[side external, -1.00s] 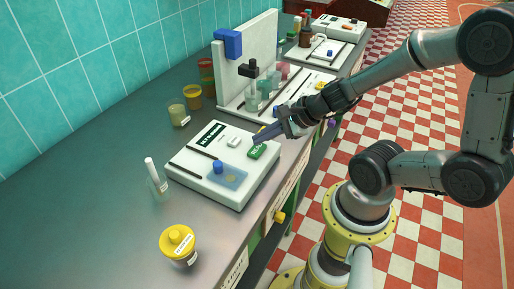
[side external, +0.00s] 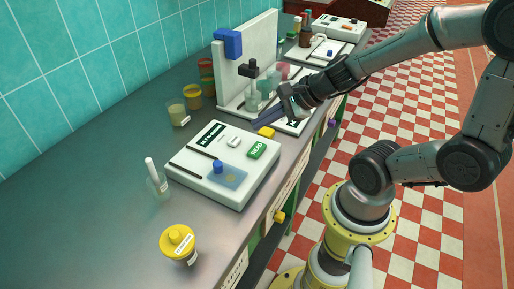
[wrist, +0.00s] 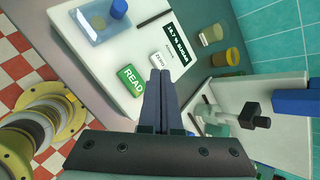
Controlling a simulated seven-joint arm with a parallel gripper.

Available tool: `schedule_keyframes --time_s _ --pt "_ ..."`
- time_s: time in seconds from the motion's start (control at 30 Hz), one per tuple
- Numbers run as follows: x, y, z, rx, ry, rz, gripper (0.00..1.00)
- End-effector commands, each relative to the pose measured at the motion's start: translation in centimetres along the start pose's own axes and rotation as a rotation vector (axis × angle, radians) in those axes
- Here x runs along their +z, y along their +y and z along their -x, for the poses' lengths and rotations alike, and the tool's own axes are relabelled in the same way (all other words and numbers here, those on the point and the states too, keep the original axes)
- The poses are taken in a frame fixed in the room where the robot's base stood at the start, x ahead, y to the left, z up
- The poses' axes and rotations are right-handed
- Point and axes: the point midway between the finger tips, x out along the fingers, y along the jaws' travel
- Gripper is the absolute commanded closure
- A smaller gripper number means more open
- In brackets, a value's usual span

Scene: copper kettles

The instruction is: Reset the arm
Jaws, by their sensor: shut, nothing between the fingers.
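My gripper (side external: 262,118) is shut and empty, its fingers pressed together. It hangs in the air above the bench, just behind the white instrument (side external: 195,181). In the wrist view my gripper (wrist: 160,77) points toward the instrument's near edge, with the green READ button (wrist: 131,79) and a white button (wrist: 160,58) just beyond and left of the fingertips. The READ button (side external: 257,150) is fully visible in the side view.
A white stand with a blue block (side external: 228,43) rises behind the gripper. Bare bench (side external: 105,200) lies at left.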

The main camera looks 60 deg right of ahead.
Motion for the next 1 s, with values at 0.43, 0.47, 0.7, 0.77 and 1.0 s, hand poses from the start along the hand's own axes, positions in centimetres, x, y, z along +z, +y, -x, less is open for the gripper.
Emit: schedule_keyframes --time_s 0.43,0.47,0.7,0.77,1.0 --pt "0.2 0.1 0.0 0.002 -0.004 0.006 1.00" --pt "0.3 0.2 -0.1 0.006 -0.007 0.011 1.00" --pt "6.5 0.6 2.6 0.024 -0.118 0.345 1.00" --pt "8.1 1.4 3.9 0.045 -0.146 0.531 1.00" --pt "9.5 4.7 8.9 0.132 -0.175 1.319 1.00"
